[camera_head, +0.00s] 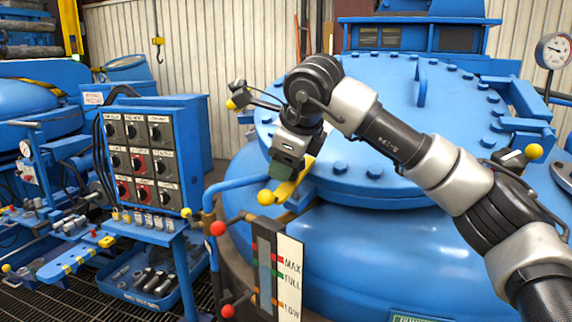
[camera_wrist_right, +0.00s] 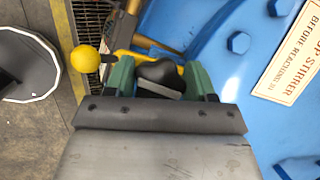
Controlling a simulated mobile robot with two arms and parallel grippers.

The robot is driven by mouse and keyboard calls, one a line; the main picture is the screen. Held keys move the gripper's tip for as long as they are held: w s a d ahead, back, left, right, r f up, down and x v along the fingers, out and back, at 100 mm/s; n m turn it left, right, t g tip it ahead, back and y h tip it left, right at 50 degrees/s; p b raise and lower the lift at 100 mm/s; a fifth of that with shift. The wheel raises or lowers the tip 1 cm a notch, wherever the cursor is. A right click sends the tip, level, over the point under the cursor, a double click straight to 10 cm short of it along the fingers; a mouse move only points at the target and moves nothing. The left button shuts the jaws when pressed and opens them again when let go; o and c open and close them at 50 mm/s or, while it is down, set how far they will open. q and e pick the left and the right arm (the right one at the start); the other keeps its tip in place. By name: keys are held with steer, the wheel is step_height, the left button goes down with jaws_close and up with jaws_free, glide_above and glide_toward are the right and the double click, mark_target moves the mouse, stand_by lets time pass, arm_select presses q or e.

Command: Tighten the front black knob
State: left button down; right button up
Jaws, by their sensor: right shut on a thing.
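My right gripper (camera_head: 281,180) is at the near left rim of the big blue furnace lid (camera_head: 388,120), at a yellow clamp (camera_head: 296,186). In the right wrist view, the green fingers of the right gripper (camera_wrist_right: 161,80) are on either side of a black knob (camera_wrist_right: 160,73) and shut on it. The yellow clamp part shows behind the knob there. In the head view the gripper hides the knob. My left gripper is in neither view.
A yellow ball handle (camera_head: 265,197) is just below left of the gripper. A control panel (camera_head: 145,160) stands at the left, above a blue tray (camera_head: 150,282) of metal parts. A level gauge (camera_head: 278,268) with red balls is below. A pressure gauge (camera_head: 553,50) is at far right.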

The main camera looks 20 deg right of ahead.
stand_by(0.4)
steer(key=o, duration=0.9)
steer(key=v, duration=1)
steer(key=shift+s+r+b, duration=0.25)
steer(key=shift+r+b, duration=0.1)
